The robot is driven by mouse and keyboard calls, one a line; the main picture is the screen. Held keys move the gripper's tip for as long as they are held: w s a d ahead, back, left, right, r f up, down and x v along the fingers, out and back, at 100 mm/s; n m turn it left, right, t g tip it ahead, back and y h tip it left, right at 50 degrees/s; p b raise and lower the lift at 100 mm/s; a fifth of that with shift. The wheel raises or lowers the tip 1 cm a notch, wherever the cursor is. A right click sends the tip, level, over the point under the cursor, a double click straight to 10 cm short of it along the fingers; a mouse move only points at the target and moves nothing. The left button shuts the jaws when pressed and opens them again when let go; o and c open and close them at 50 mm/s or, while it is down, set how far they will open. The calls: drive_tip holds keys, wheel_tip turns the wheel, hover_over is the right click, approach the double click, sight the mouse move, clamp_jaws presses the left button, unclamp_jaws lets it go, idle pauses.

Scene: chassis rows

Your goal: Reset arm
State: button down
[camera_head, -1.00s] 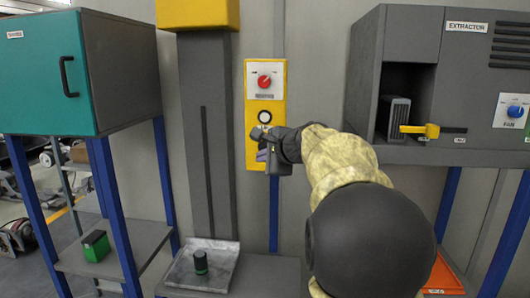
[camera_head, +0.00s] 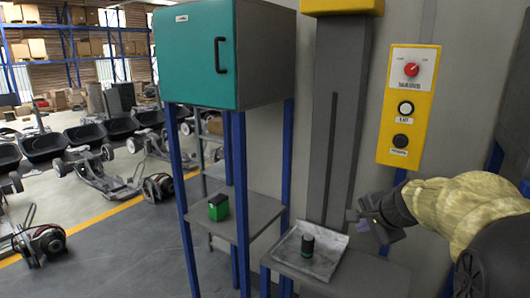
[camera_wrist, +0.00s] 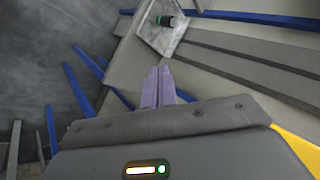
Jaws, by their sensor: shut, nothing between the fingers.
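My gripper (camera_head: 368,207) is at the right of the head view, below the yellow control panel (camera_head: 408,104) and apart from it. In the wrist view my gripper (camera_wrist: 158,75) shows its two purple fingers together with nothing between them. The fingers point toward the metal tray (camera_wrist: 150,38). The panel carries a red knob, a white button and a black button, all uncovered.
A teal-doored cabinet (camera_head: 197,55), door shut, stands left.

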drive_tip(key=s+a+f+n+g+b, duration=0.1)
drive_tip(key=s+a+f+n+g, duration=0.1)
drive_tip(key=s+a+f+n, duration=0.2)
drive_tip(key=s+a+f+n+g+h+b, duration=0.1)
drive_tip(key=s+a+f+n+g, duration=0.2)
drive_tip(key=s+f+n, duration=0.7)
drive_tip(key=s+a+f, duration=0.2)
drive_tip(key=s+f, duration=0.3)
drive_tip(key=f, duration=0.1)
drive_tip(key=shift+s+a+f+g, duration=0.15)
drive_tip(key=shift+s+g, duration=0.15)
